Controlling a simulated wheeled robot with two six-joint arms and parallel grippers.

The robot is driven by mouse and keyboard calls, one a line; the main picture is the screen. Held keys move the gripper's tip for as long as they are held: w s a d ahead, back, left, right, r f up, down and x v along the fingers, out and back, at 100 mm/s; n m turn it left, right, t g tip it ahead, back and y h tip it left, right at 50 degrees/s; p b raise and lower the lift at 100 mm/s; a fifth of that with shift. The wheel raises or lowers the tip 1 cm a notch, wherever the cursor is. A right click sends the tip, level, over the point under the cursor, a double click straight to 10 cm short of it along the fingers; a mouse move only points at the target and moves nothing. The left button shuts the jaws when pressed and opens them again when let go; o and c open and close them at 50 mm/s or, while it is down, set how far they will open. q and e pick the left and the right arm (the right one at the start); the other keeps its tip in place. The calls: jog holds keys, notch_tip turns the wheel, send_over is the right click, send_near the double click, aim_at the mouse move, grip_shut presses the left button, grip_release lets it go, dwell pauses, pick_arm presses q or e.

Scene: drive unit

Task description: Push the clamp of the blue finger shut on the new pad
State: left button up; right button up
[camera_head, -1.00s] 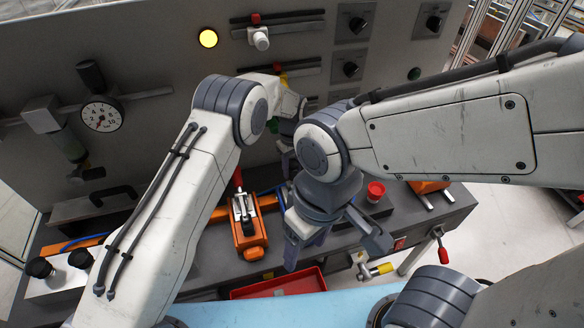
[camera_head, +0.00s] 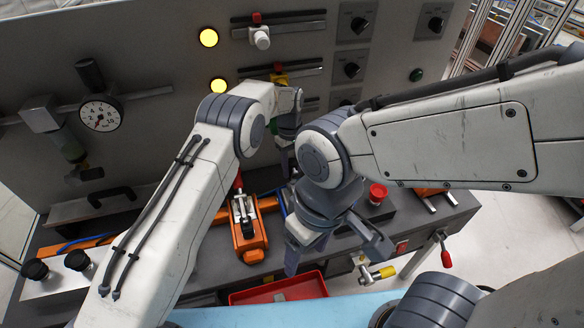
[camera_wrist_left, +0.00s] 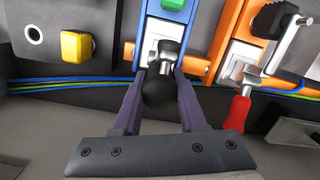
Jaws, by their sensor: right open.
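The blue finger (camera_wrist_left: 150,34) runs down from the top middle of the left wrist view, with a green part (camera_wrist_left: 173,4) at its top. Its metal clamp (camera_wrist_left: 168,51) ends in a black ball knob (camera_wrist_left: 161,92). A pale piece, perhaps the pad, shows partly under the clamp. My left gripper (camera_wrist_left: 161,80) has one finger on each side of the knob, close against it; I cannot tell whether both touch. In the head view, my left gripper (camera_head: 286,160) is partly hidden behind my right arm. My right gripper (camera_head: 336,258) is open and empty, above the bench front.
Right of the blue finger is an orange finger (camera_wrist_left: 222,45) with a red-handled clamp (camera_wrist_left: 237,113). A yellow knob (camera_wrist_left: 76,46) stands left.

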pick_arm(q)
jog(key=o, duration=0.4)
jog(key=shift+r, duration=0.1)
jog(key=shift+w+r, duration=0.15)
jog(key=shift+r, duration=0.15)
jog(key=r+b, duration=0.1)
jog(key=r, duration=0.2)
jog(key=r+b, duration=0.1)
jog(key=r, duration=0.1)
jog(key=w+r+b, duration=0.1)
jog(key=r, duration=0.2)
jog(key=shift+a+r, duration=0.15)
jog(key=shift+r, duration=0.7)
